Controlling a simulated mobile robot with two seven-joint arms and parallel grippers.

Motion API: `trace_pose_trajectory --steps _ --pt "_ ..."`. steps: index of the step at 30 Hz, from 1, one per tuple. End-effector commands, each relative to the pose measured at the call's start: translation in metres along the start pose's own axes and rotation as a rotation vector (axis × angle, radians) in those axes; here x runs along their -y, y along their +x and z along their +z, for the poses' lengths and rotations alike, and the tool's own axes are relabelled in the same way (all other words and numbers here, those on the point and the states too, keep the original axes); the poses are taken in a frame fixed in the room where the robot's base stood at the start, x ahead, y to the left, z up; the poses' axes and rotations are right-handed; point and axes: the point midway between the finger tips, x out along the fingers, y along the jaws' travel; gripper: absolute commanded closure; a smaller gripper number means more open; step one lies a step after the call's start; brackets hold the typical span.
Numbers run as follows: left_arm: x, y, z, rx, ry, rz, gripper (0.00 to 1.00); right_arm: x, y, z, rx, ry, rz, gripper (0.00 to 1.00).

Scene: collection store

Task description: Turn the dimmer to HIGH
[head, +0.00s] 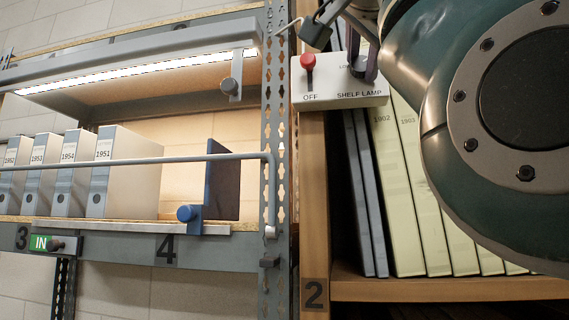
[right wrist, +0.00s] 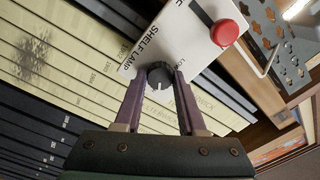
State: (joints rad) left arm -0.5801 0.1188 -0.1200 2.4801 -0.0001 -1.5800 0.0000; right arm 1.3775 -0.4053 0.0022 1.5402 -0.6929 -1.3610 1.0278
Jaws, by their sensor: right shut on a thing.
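The white control box (head: 335,97) marked SHELF LAMP is on the upper front of the wooden bookcase. It carries a red-knobbed lever (head: 308,62) with OFF printed below it. The lever's red knob also shows in the right wrist view (right wrist: 225,32). The dark round dimmer knob (right wrist: 160,76) has a white pointer line and a partly hidden label starting LO beside it. My right gripper (right wrist: 162,82) is shut on the dimmer knob, one purple finger on each side. The HIGH mark cannot be made out. My left gripper is out of view.
The lamp strip (head: 140,72) over the left metal shelf is lit. Grey box files (head: 125,170) stand there behind a rail (head: 130,160), with a blue-clamped bookend (head: 222,180). Pale yellow volumes (head: 410,190) fill the bookcase beneath the box. My right arm covers the upper right.

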Motion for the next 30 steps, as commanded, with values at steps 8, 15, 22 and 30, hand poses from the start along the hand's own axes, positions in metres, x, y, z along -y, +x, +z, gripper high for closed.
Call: trace_pose_trajectory --steps 8,15,22,30 --pt "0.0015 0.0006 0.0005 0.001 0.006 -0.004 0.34 0.0004 -0.0007 -0.0019 -0.005 0.023 -0.001 1.0" --pt "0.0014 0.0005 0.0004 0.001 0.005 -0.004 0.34 0.0003 -0.0007 -0.0022 -0.006 0.022 -0.001 1.0" --pt "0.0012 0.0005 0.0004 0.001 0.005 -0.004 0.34 0.0001 -0.0004 -0.0015 -0.004 0.021 0.0 0.36" --pt "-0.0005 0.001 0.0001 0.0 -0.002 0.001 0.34 -0.0002 -0.0005 -0.0006 -0.002 0.02 0.0 0.32"
